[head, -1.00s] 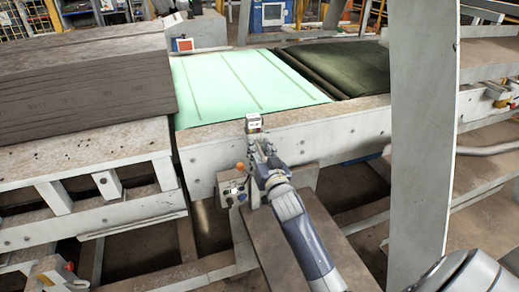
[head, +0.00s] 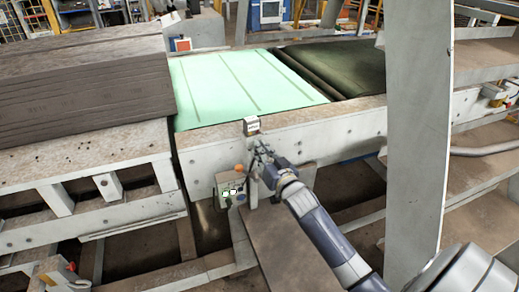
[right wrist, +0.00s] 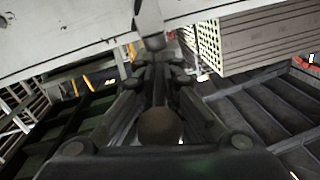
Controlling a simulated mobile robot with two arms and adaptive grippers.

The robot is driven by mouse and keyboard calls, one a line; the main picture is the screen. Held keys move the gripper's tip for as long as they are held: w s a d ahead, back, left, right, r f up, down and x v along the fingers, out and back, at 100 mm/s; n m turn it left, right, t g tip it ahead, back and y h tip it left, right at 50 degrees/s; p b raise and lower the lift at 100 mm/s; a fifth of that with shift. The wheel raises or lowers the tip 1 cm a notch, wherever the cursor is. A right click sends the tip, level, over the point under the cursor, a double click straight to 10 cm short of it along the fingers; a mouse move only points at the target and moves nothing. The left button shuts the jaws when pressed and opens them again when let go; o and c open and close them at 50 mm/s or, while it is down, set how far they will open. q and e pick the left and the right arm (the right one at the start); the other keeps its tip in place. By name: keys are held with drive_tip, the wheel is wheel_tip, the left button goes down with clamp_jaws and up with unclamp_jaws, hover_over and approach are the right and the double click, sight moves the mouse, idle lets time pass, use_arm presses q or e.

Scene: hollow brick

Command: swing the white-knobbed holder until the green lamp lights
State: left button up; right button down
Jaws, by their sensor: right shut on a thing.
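My right gripper (head: 262,150) is at the front side of the conveyor frame, just below a small pale box (head: 252,125) that sits on the frame's edge. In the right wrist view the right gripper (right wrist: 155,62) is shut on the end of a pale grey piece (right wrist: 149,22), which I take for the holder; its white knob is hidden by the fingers. The control box (head: 222,183) is left of the gripper, with bright green-white spots (head: 232,191) on its face and an orange knob (head: 239,168) on top. My left gripper is out of view.
A green belt (head: 235,80) lies behind the frame (head: 330,130). A pale upright post (head: 415,140) rises at right, close to my right arm. A brown plank (head: 285,245) lies below.

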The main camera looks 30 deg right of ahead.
drive_tip(key=c, duration=1.8)
unclamp_jaws()
drive_tip(key=shift+o, duration=0.6)
drive_tip(key=s+a, duration=0.1)
drive_tip(key=s, duration=1.1)
drive_tip(key=shift+a, duration=0.35)
